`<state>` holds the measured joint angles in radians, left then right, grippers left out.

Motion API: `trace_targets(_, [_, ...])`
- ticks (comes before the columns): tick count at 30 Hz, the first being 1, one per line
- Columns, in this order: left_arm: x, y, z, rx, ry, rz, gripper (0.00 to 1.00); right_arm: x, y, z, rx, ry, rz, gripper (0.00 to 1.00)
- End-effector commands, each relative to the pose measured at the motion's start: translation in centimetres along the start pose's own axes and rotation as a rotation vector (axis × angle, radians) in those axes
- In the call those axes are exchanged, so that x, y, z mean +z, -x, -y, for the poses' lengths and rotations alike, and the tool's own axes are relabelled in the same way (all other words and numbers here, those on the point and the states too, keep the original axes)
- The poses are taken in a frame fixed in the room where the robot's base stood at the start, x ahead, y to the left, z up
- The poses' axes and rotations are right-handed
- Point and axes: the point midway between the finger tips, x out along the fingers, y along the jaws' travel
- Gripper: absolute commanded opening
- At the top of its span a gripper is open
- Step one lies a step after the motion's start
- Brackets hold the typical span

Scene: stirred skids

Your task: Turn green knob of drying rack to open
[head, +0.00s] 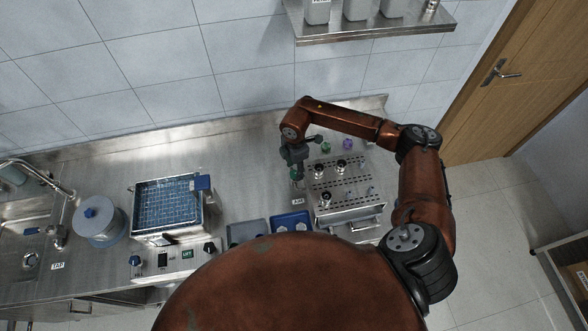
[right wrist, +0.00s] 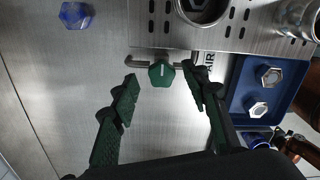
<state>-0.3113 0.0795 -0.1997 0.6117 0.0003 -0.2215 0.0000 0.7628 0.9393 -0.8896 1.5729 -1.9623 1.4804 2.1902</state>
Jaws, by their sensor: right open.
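The green knob (right wrist: 161,73) shows in the right wrist view, on a short metal pipe piece at the edge of the drying rack. It carries a pale line mark. The metal drying rack (head: 345,210) with dark slots and upright glassware stands at the right of the bench; its perforated panel (right wrist: 232,25) also shows in the right wrist view. My right gripper (right wrist: 159,79) is open, with a green fingertip on either side of the knob; I cannot tell whether either touches it. In the head view the right gripper (head: 297,172) is at the rack's left side. My left gripper is out of view.
A blue tray (right wrist: 236,105) with hexagonal pieces lies close beside the right finger. A blue knob (right wrist: 75,15) is at the upper left. A water bath (head: 133,232) with a blue rack and a lidded tub (head: 101,240) stand left. A shelf (head: 380,33) hangs above.

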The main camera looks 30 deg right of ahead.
Motion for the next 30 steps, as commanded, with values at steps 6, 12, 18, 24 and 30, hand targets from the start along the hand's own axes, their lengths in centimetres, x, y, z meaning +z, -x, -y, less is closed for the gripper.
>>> trace_targets(6, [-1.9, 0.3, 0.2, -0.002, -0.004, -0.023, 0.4, 0.0, -1.8, 0.1, 0.0, -0.001, 0.0, 0.42])
trace_targets(12, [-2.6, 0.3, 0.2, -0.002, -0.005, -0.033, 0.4, 0.0, -2.0, 0.0, 0.001, -0.001, 0.0, 0.42])
trace_targets(18, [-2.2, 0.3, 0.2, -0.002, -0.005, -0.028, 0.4, 0.0, -2.0, 0.0, 0.001, 0.0, 0.0, 0.34])
trace_targets(24, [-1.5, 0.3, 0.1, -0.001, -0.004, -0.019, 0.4, 0.0, -1.9, 0.0, 0.001, 0.0, 0.0, 0.2])
trace_targets(30, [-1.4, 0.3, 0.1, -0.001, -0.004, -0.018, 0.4, 0.0, -1.9, 0.0, 0.001, 0.0, 0.0, 0.07])
